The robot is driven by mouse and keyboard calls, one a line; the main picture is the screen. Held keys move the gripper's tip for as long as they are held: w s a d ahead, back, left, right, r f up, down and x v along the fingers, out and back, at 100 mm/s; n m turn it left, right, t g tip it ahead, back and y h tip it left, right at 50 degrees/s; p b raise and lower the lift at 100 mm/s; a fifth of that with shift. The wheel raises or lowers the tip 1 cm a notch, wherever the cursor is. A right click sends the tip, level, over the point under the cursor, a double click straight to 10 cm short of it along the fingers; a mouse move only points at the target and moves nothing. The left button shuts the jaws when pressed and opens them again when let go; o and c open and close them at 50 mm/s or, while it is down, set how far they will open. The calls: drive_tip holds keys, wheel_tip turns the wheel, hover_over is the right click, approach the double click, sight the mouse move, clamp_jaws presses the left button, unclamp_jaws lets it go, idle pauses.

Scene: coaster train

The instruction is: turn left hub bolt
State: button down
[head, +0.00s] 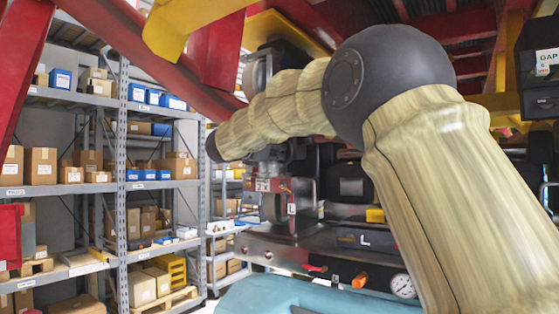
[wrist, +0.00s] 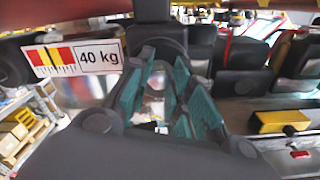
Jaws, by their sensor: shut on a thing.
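My gripper (wrist: 166,88) shows in the wrist view, with a teal pad on each of its two dark fingers. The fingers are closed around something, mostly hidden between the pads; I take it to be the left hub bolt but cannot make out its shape. A dark rounded part (wrist: 158,42) lies just beyond the fingertips. In the head view my arm reaches left across the picture, and the gripper itself cannot be made out there.
A 40 kg label (wrist: 73,57) stands close left of the fingers. Red beams (head: 160,65) and a yellow bracket (head: 180,30) crowd overhead. Shelves of boxes (head: 122,170) stand at left. A pressure gauge (head: 402,286) sits low at right, and a yellow block (wrist: 280,121) shows right of my gripper.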

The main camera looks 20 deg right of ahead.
drive_tip(key=shift+a+f+n+b, duration=0.2)
drive_tip(key=shift+n+b, duration=0.5)
drive_tip(key=shift+b, duration=2.15)
drive_tip(key=shift+d+r+n+b, duration=0.1)
drive_tip(key=shift+r+n+b, duration=0.05)
drive_tip(key=shift+n, duration=0.45)
drive_tip(key=shift+d+r+n+b, duration=0.1)
drive_tip(key=shift+n+b, duration=0.05)
drive_tip(key=shift+n, duration=0.45)
drive_tip(key=c, duration=1.3)
unclamp_jaws()
drive_tip(key=shift+a, duration=0.1)
drive_tip(key=v, duration=1.1)
drive_tip(key=shift+s+a, duration=0.25)
drive_tip(key=shift+s, duration=0.05)
